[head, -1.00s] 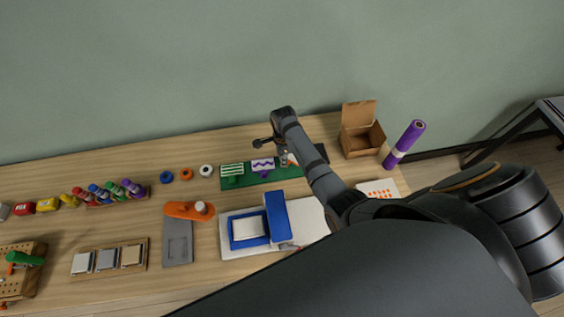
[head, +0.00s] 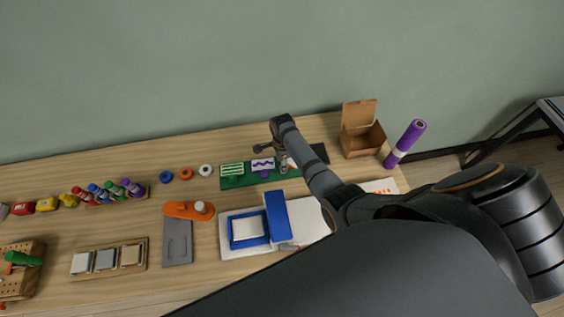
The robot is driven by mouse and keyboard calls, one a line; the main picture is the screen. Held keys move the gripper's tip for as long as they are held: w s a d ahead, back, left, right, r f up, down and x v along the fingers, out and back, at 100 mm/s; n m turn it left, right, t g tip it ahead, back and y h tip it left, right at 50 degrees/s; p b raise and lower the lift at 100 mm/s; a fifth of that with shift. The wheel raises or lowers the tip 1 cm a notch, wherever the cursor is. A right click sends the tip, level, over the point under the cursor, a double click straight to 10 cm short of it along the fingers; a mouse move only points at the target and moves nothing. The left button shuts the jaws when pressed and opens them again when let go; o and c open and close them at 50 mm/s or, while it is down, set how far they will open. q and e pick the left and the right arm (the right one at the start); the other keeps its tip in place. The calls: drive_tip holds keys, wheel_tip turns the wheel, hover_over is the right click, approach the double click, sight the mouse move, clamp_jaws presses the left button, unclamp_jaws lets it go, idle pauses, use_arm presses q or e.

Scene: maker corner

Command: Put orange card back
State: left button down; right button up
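A green rack (head: 236,183) stands near the back of the table. It holds a card with green stripes (head: 232,169) and a card with a purple zigzag (head: 263,164). At its right part a small white and orange piece (head: 293,163) shows beside my arm; it may be the orange card, mostly hidden. My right gripper (head: 262,149) is just behind the rack, near the purple card. Its fingers are small and dark, and I cannot tell whether they are open or hold anything. My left gripper is not in view.
A white sheet with orange marks (head: 380,186) lies at the right, partly behind my arm. An open cardboard box (head: 361,141) and a purple roll (head: 405,143) stand behind it.

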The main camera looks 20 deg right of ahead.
wheel_tip(320, 180, up, 12)
drive_tip(key=shift+r, duration=0.15)
idle(0.3)
idle(0.4)
